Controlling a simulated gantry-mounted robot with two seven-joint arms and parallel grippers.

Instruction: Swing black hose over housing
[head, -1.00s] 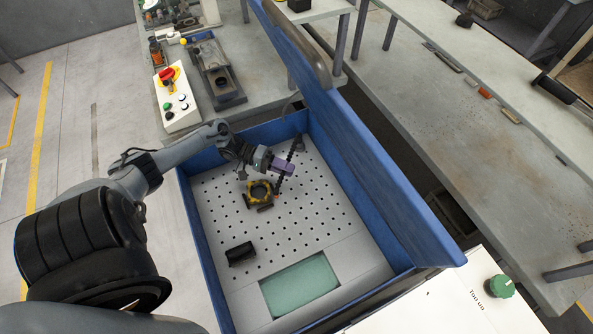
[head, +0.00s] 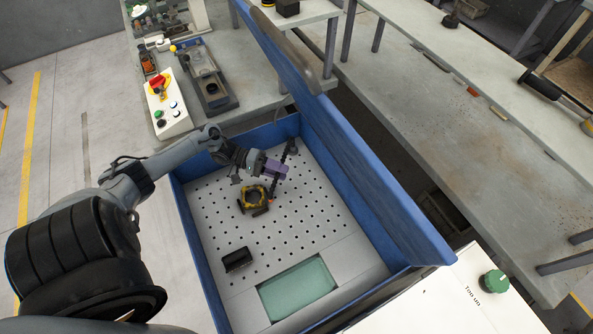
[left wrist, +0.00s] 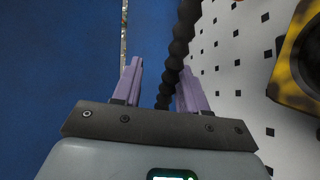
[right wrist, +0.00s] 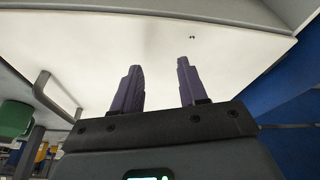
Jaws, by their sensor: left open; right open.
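The black hose (head: 280,172) stands up as a dark beaded line beside the housing, inside the blue-walled box. My left gripper (head: 280,168) is open at the hose. In the left wrist view the hose (left wrist: 182,45) runs down between the two purple fingers (left wrist: 160,85), close to the right one; I cannot tell whether it touches. The yellow-and-black housing (head: 242,206) sits on the perforated plate, just below the gripper in the head view; its edge (left wrist: 285,85) shows at right in the left wrist view. My right gripper (right wrist: 157,78) is open and empty, facing a white surface.
A black block (head: 237,260) and a greenish panel (head: 298,288) lie nearer the front of the box. The tall blue wall (head: 365,170) rises on the right. A control box (head: 165,105) stands outside at upper left. The plate (head: 310,215) right of the housing is clear.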

